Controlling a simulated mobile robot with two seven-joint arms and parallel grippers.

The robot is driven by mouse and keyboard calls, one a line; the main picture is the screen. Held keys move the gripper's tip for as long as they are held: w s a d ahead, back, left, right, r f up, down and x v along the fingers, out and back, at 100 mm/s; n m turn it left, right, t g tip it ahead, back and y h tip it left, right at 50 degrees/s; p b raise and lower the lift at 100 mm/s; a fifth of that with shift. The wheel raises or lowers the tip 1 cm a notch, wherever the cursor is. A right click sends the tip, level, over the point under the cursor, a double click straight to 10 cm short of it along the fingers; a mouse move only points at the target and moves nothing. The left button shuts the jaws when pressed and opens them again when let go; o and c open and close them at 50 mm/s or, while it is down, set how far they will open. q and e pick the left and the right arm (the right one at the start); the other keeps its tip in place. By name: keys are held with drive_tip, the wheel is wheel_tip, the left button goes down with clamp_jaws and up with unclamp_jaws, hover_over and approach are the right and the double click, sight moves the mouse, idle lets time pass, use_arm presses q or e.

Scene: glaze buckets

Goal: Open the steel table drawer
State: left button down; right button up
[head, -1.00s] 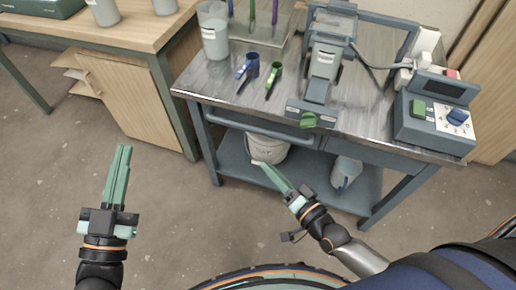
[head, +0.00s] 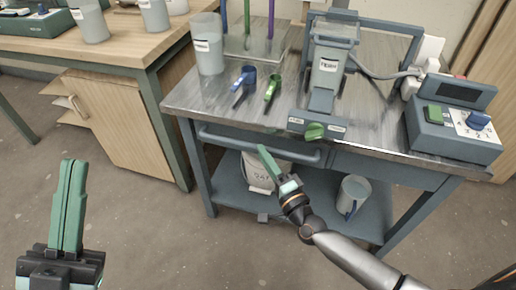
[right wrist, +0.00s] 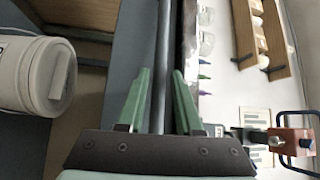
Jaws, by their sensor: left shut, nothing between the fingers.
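The steel table (head: 275,110) has a drawer under its top with a long blue-grey bar handle (head: 225,139). The drawer looks shut. In the right wrist view the handle bar (right wrist: 163,60) runs between the two green fingers of my right gripper (right wrist: 161,85). These fingers are apart, with gaps on both sides of the bar. My left gripper (head: 69,165) is shut and empty, over the floor at the lower left, away from the table.
A white bucket (head: 258,178) and a grey jug (head: 353,195) stand on the lower shelf. A press (head: 326,70), a control box (head: 452,130) and a clear beaker (head: 208,50) stand on the steel top. A wooden bench (head: 120,45) is at the left. The floor in front is clear.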

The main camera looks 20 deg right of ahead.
drive_tip(key=shift+x, duration=1.9)
clamp_jaws()
